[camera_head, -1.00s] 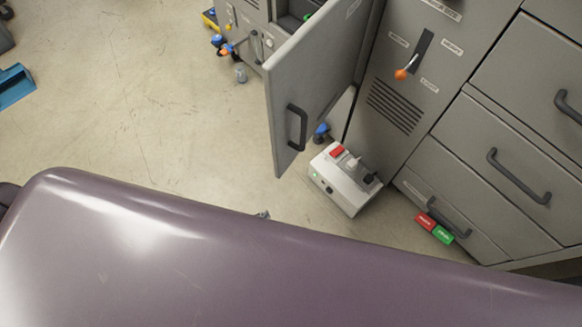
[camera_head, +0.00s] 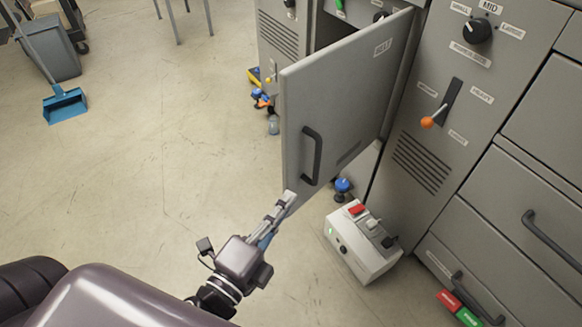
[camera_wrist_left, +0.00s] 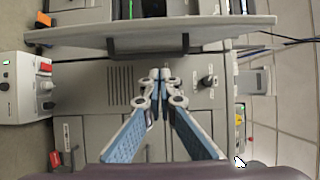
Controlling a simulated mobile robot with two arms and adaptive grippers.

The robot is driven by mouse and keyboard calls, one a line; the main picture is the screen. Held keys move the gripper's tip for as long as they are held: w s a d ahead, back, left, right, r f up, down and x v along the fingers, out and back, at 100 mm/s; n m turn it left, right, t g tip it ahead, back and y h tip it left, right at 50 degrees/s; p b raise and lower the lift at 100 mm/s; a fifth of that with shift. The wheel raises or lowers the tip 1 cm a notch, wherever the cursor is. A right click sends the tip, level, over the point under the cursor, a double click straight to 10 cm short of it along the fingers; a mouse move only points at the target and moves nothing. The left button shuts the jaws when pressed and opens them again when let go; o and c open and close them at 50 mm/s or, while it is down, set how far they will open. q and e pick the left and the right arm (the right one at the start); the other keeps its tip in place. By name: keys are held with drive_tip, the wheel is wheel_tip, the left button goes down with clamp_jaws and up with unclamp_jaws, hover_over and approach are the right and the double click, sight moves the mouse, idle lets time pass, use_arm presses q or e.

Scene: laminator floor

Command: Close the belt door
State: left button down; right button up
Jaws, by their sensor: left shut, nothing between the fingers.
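The belt door (camera_head: 345,95) is a grey panel with a dark bar handle (camera_head: 312,155), swung open from the grey machine and standing out into the room. My left gripper (camera_head: 290,197) is shut and empty, with its fingertips at the lower free corner of the door in the head view; I cannot tell if they touch. In the left wrist view the shut fingertips (camera_wrist_left: 160,72) are in the middle, and the door (camera_wrist_left: 150,32) shows nearly edge-on across the top. My right gripper is not in view.
A white box with a red switch (camera_head: 362,242) stands on the floor right of the door's lower corner. A machine front with an orange-tipped lever (camera_head: 428,122) and drawers (camera_head: 525,185) are at the right. Open floor (camera_head: 150,150) lies left, with a blue dustpan (camera_head: 65,105).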

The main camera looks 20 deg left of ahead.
sight(290, 167)
use_arm(q)
drive_tip(key=w, duration=0.2)
drive_tip(key=w+d+p, duration=0.1)
drive_tip(key=w, duration=0.5)
drive_tip(key=shift+d+r, duration=0.1)
drive_tip(key=shift+d, duration=0.1)
drive_tip(key=shift+w+a, duration=0.35)
drive_tip(key=shift+a, duration=0.6)
drive_tip(key=shift+w+a, duration=0.3)
drive_tip(key=shift+a, duration=0.6)
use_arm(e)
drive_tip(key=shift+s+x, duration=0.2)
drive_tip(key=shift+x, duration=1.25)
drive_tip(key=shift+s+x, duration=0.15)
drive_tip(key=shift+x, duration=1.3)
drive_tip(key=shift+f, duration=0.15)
